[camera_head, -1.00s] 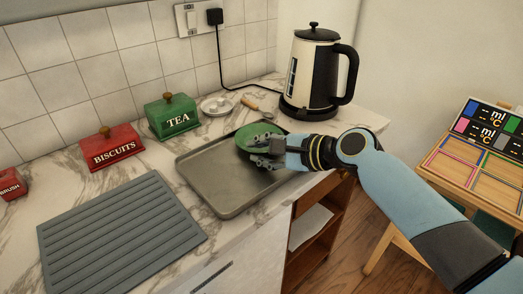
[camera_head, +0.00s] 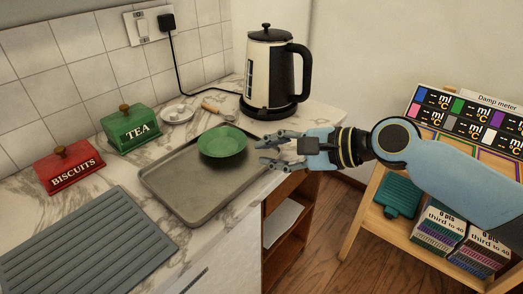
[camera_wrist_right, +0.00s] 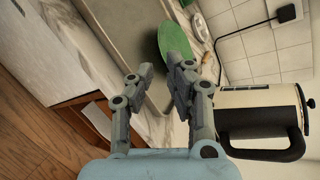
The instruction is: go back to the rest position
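My right gripper (camera_head: 268,153) is open and empty, just right of the grey tray (camera_head: 195,205) on the marble worktop. Its two fingers also show apart in the right wrist view (camera_wrist_right: 158,75). A green plate (camera_head: 222,142) lies on the far right part of the tray, apart from the fingers. The plate also shows beyond the fingertips in the right wrist view (camera_wrist_right: 173,42). My left gripper is not in either view.
A cream and black kettle (camera_head: 268,75) stands behind my right gripper. A green TEA box (camera_head: 131,130), a red BISCUITS box (camera_head: 69,168) and a ribbed grey mat (camera_head: 85,250) are to the left. A wooden stand (camera_head: 355,215) with cards and boxes is at right, under my right arm.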

